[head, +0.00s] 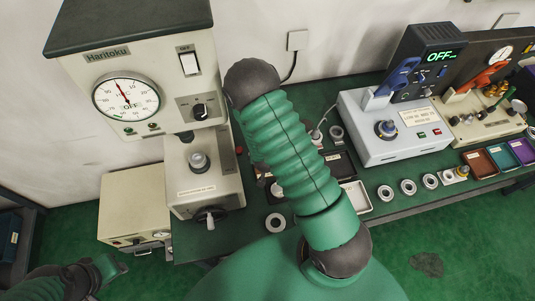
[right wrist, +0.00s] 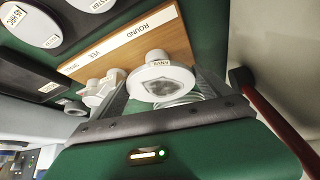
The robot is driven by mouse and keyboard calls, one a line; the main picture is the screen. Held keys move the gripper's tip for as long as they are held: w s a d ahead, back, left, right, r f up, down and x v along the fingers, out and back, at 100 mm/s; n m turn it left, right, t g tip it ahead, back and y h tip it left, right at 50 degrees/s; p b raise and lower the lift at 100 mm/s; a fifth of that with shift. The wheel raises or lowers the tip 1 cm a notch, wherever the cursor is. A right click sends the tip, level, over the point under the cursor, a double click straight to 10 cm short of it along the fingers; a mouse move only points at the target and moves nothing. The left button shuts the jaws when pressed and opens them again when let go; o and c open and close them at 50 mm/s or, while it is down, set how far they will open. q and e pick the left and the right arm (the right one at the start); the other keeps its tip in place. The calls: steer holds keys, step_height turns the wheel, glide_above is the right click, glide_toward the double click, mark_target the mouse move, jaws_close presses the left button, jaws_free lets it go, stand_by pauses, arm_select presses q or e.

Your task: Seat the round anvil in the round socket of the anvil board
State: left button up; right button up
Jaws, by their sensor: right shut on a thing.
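In the right wrist view, my right gripper (right wrist: 163,92) is shut on a pale round flanged piece with a short stem (right wrist: 160,76), which looks like the round anvil. The wooden anvil board (right wrist: 125,45) lies just beyond it, with labels that include ROUND and VEE. The held piece overlaps the board's edge near the ROUND label; I cannot tell whether it touches. The round socket is not visible. Another pale anvil (right wrist: 101,90) is beside the board's VEE label. In the head view, my left gripper (head: 110,267) is low at the left, its jaws unclear. My right gripper is hidden there.
The Haritoku tester (head: 140,80) stands at the left back of the green bench. A white-blue machine (head: 390,125) is at the right. Bearing rings (head: 408,187) line the front edge, near small coloured trays (head: 480,163). A white tray (head: 355,198) is beside my right arm.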

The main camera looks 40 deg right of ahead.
steer(key=shift+f+b, duration=1.35)
steer(key=shift+f, duration=0.3)
steer(key=o, duration=1.7)
steer(key=shift+o, duration=0.6)
